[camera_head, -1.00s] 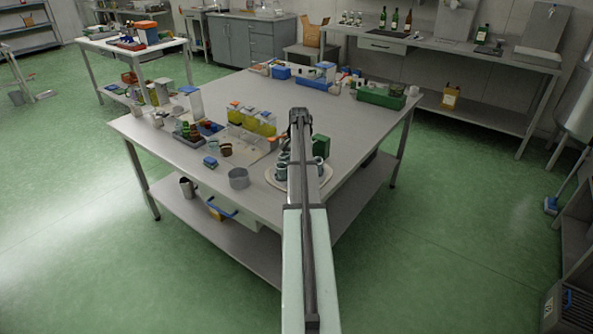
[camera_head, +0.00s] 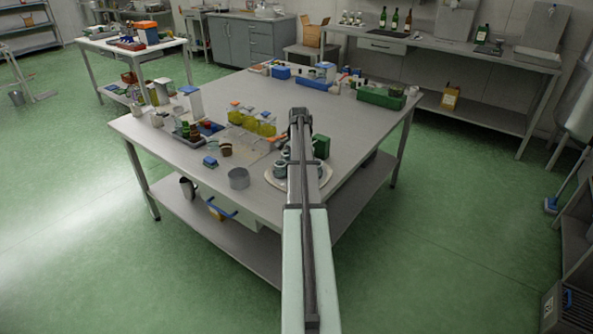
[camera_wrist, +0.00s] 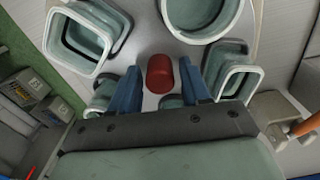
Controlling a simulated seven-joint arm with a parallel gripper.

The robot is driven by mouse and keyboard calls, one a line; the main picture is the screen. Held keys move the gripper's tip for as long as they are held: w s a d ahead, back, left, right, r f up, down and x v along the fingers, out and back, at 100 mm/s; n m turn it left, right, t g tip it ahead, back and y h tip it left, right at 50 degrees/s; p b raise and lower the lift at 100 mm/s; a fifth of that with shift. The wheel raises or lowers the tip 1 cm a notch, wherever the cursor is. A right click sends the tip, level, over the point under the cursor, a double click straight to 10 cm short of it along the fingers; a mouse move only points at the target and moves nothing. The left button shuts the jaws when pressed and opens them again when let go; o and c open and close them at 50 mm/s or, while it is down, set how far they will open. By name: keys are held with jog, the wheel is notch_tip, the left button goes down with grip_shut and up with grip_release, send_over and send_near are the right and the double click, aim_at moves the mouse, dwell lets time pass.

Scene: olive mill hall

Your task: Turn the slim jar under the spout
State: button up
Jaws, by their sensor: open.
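My gripper (camera_wrist: 159,75) points down over the tray (camera_wrist: 151,102), its two blue fingers apart. A small red cylinder (camera_wrist: 159,73) stands between them, with no clear contact on either side. I cannot tell whether it is the slim jar or only a cap. Pale green open vessels surround the fingers: a square one (camera_wrist: 75,42) at left, a round one (camera_wrist: 203,12) above and another square one (camera_wrist: 241,82) at right. In the head view my arm covers much of the tray (camera_head: 270,179), and my fingertips are hidden. I cannot make out the spout for certain.
A grey pot (camera_head: 238,178) stands left of the tray and a green box (camera_head: 321,146) right of it. Containers with yellow contents (camera_head: 250,120) stand further left. A green crate (camera_head: 381,97) is at the far right corner. The table's right middle is clear.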

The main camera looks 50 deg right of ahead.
jog(key=shift+r, duration=0.1)
jog(key=shift+r, duration=3.9)
